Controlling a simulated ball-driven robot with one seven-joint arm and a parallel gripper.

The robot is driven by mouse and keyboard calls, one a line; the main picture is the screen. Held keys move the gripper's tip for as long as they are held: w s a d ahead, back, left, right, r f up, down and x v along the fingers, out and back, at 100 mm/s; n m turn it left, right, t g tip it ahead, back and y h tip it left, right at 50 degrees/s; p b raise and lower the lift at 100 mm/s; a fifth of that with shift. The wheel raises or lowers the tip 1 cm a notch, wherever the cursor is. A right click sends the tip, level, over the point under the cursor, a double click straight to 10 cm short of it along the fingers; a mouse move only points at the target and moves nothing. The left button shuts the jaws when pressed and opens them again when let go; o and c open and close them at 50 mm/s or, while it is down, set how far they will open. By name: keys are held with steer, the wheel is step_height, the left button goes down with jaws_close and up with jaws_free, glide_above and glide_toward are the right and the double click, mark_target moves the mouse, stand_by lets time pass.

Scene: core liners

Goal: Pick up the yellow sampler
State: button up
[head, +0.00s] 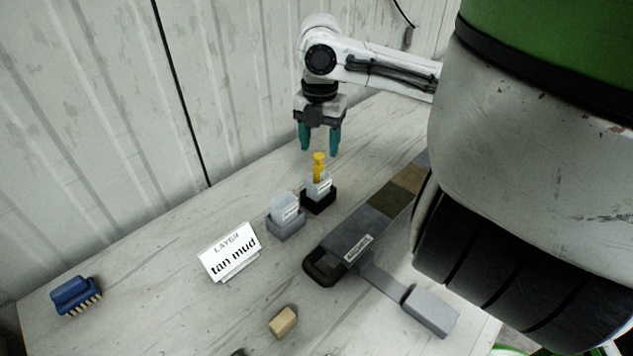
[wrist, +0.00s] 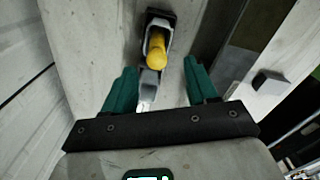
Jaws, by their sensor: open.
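The yellow sampler (head: 319,166) stands upright in a small clear container with a dark base (head: 318,202) on the pale table. In the wrist view the yellow sampler (wrist: 157,48) shows beyond and between the fingertips, near the middle of the gap. My gripper (head: 319,150) is open, with teal fingers pointing down, above the sampler in the head view. It also shows in the wrist view (wrist: 160,72). The fingers do not appear to touch the sampler.
A grey box with a clear insert (head: 286,222) stands close by. A "tan mud" card (head: 230,252), a blue brush (head: 75,296), a beige block (head: 283,321) and a long core tray (head: 343,250) with a grey block (head: 431,311) share the table. A ribbed wall (head: 100,120) runs behind.

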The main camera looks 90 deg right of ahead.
mark_target(319, 154)
steer(key=shift+w+d+f, duration=0.1)
steer(key=shift+d+f, duration=0.05)
steer(key=shift+f, duration=1.4)
steer(key=shift+d+f, duration=0.1)
steer(key=shift+f, duration=1.45)
jaws_close()
